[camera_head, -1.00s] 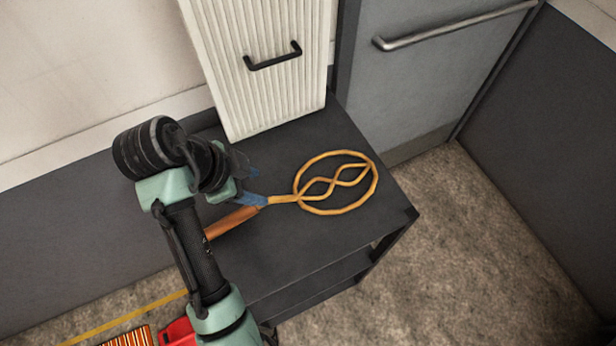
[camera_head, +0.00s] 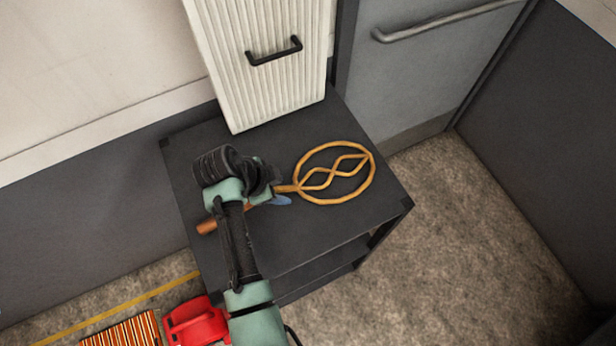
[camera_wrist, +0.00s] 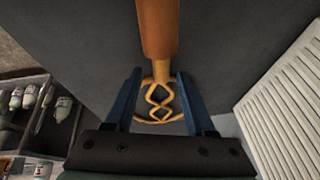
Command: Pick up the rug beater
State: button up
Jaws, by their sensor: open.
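The rug beater (camera_head: 339,203) lies on the dark table (camera_head: 340,240). Its looped yellow head points right and its orange-brown handle end (camera_head: 206,227) sticks out at the left. My gripper (camera_head: 279,191) is low over its middle, and my wrist hides part of the handle and neck. In the wrist view my open gripper (camera_wrist: 158,75) has blue fingers on both sides of the beater, with visible gaps. The handle (camera_wrist: 157,28) extends away at the top and the looped head (camera_wrist: 159,98) shows between the fingers. Whether the fingers touch the table cannot be told.
A white ribbed box (camera_head: 265,85) with a black handle stands at the table's back. A grey panel (camera_head: 400,85) with a bar handle is behind. A red object (camera_head: 196,322) and striped rug (camera_head: 122,331) lie front left. A crate of bottles (camera_wrist: 65,132) shows in the wrist view.

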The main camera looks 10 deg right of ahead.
jog(key=shift+w+d+f, duration=0.1)
jog(key=shift+f, duration=0.15)
grip_shut()
jog(key=shift+r, duration=0.1)
dwell(1.2)
